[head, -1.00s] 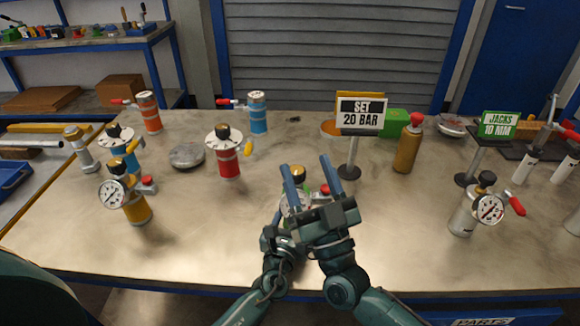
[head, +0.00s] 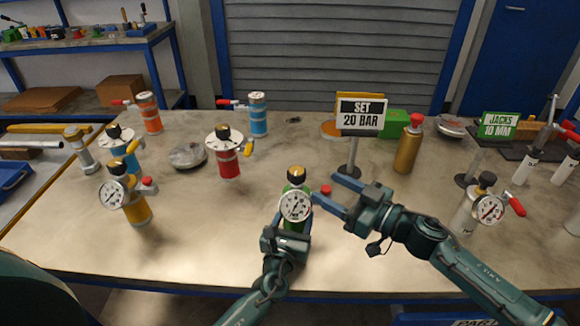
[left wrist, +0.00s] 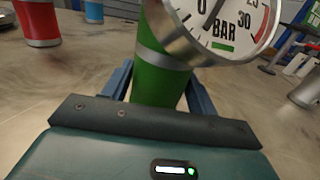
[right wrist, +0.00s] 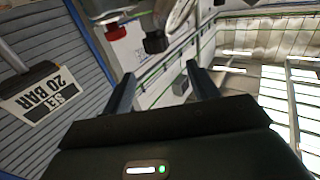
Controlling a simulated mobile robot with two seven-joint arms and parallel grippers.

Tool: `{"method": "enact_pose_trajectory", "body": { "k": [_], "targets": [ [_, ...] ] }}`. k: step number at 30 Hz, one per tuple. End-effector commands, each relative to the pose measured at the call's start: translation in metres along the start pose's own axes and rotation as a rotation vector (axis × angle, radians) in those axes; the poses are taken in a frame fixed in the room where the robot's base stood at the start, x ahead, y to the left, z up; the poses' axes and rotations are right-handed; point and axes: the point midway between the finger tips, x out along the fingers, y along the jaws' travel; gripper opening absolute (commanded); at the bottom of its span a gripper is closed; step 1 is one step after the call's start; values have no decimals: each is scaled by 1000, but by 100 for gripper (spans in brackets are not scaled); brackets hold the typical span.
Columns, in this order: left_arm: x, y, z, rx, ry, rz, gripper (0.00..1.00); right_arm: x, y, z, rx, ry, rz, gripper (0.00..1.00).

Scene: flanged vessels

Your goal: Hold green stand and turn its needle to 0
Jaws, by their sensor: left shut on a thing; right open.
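The green stand (head: 297,224) is a green vessel with a white gauge (head: 295,206) and a black, gold-banded top knob (head: 296,174). My left gripper (head: 289,238) is shut on its green body. In the left wrist view the fingers lie either side of the green body (left wrist: 158,82). The dial (left wrist: 222,25) shows 0, 30 and BAR; a dark needle runs up out of frame, so its reading is unclear. My right gripper (head: 328,188) is open and empty, right of the gauge near a red knob. The right wrist view shows the red knob (right wrist: 114,29).
A "SET 20 BAR" sign (head: 361,115) stands behind my right gripper. A brass bottle (head: 407,150) stands behind it to the right. A red vessel (head: 228,160), a yellow one (head: 137,208) and a grey gauge vessel (head: 466,215) stand around. The table between red and green vessels is clear.

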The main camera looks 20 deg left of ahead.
Motion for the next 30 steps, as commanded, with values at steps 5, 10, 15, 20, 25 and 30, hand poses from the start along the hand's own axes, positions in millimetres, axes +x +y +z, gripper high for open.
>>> {"method": "enact_pose_trajectory", "body": {
  "k": [5, 10, 15, 20, 25, 30],
  "targets": [
    [0, 0, 0, 0, 0, 0, 15, 9, 4, 2, 5, -13, 8, 59],
    [0, 0, 0, 0, 0, 0, 15, 40, 4, 1, 6, -11, 6, 59],
    [0, 0, 0, 0, 0, 0, 15, 76, 4, 2, 7, -11, 7, 59],
    [0, 0, 0, 0, 0, 0, 15, 100, 4, 2, 6, -12, 7, 59],
    [0, 0, 0, 0, 0, 0, 15, 114, 4, 3, 5, -12, 7, 59],
    [0, 0, 0, 0, 0, 0, 15, 118, 4, 3, 5, -13, 6, 59]
  ]
}}
